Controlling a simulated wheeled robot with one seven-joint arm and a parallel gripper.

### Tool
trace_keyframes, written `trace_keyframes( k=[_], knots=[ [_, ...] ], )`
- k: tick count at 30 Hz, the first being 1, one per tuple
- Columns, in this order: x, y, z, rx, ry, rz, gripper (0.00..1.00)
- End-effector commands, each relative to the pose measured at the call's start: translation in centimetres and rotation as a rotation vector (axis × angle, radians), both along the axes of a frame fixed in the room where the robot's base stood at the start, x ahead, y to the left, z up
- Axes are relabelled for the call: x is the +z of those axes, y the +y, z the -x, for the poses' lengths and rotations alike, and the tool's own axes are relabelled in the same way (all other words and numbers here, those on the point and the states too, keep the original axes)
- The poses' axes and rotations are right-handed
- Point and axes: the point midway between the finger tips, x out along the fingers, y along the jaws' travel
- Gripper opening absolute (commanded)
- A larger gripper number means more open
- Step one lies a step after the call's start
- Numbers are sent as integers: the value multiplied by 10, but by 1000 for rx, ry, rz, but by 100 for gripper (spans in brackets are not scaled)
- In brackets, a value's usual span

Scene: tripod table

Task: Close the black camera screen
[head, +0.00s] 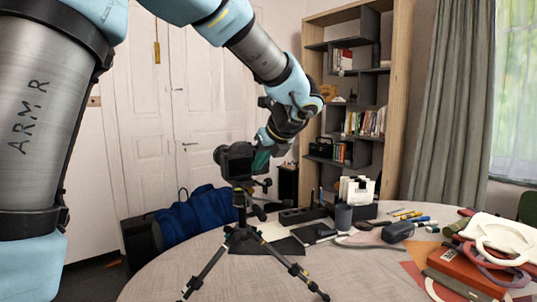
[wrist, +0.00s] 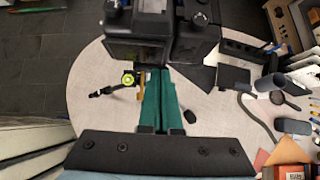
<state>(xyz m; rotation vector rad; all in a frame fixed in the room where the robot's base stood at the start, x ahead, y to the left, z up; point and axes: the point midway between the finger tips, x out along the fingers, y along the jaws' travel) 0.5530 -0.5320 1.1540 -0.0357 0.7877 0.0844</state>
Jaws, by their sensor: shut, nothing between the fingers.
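The black camera (head: 237,160) stands upright on a tripod (head: 240,232) on the round table. In the wrist view the camera (wrist: 190,40) fills the top middle, seen from close above. My gripper (head: 261,160) is just to the right of the camera in the head view. In the wrist view its teal fingers (wrist: 159,75) lie together with nothing between them, and their tips are at the camera's near side. I cannot tell whether they touch it. A dark, glossy face near the tips may be the screen; its angle is unclear.
Red and white items (head: 500,240) crowd the right edge. A blue bag (head: 195,215) is behind the table. The table's front left is clear.

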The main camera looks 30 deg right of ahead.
Motion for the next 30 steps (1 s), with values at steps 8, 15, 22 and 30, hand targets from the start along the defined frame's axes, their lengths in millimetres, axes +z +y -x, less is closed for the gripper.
trace_keyframes(
  k=[8,15,22,30],
  knots=[
    [0,1,-15,-1,0,-1,0],
    [0,1,-15,0,0,0,0],
    [2,0,-25,48,1,-1,0],
    [-1,2,-28,57,-1,-1,0]
  ],
)
